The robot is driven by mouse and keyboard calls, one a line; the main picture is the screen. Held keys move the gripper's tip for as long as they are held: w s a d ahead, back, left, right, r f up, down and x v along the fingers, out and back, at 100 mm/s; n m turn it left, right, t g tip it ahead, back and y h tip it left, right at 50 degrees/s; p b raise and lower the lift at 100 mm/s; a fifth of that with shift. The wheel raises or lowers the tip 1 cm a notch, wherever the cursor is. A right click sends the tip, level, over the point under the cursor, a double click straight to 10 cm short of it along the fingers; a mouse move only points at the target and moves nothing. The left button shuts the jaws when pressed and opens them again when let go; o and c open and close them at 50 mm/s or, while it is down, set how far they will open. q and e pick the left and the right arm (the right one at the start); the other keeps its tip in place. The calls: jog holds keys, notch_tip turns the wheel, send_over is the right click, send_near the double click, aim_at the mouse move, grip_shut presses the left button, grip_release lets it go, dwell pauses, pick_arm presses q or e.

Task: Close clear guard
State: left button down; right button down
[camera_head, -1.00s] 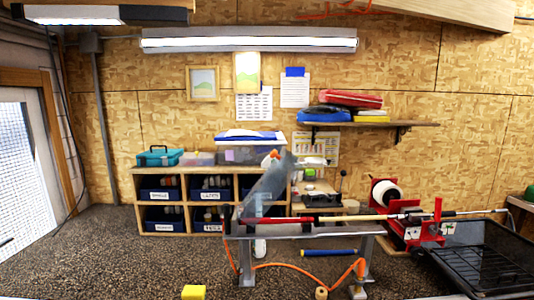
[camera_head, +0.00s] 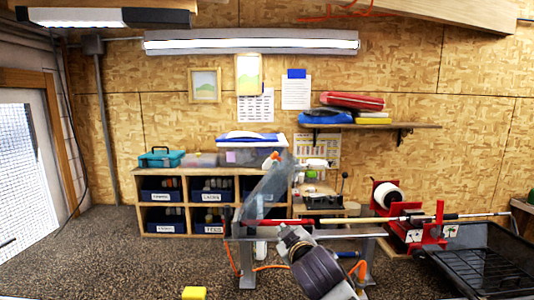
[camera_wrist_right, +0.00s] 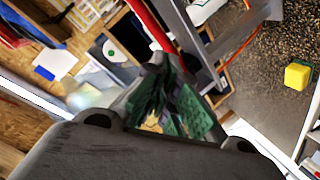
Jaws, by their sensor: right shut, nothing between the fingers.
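The clear guard (camera_head: 266,192) is a see-through panel tilted up steeply over the left end of the bench stand, with an orange knob (camera_head: 273,158) near its top. The red-and-pale golf shaft (camera_head: 350,219) lies level along the stand, to the right of the guard's lower edge. My right gripper (camera_head: 287,232) is in front of the stand, just below the guard, with its arm coming up from the bottom. Its fingers are small and partly hidden in the head view. The wrist view shows its greenish fingers (camera_wrist_right: 168,105) shut and empty. My left gripper is not in view.
A red clamp (camera_head: 428,226) and white roll (camera_head: 387,194) stand to the right, beside a black tray (camera_head: 485,258). A labelled bin shelf (camera_head: 187,203) is behind at left. A yellow block (camera_head: 194,293) lies on the floor, which is clear at front left.

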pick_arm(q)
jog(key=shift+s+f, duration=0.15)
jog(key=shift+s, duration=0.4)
pick_arm(e)
jog(key=a+r+n+t+y, duration=0.1)
jog(key=a+r+n+t, duration=0.1)
jog(key=r, duration=0.9)
jog(key=w+a+r+n+t+y, duration=0.1)
jog(key=a+r, duration=0.3)
jog(key=r, duration=0.7)
jog(key=shift+w+a+n+t, duration=0.15)
jog(key=shift+w+n+t, duration=0.1)
jog(key=shift+n+t, duration=0.6)
jog(key=shift+w+r, duration=0.1)
jog(key=shift+w, duration=0.05)
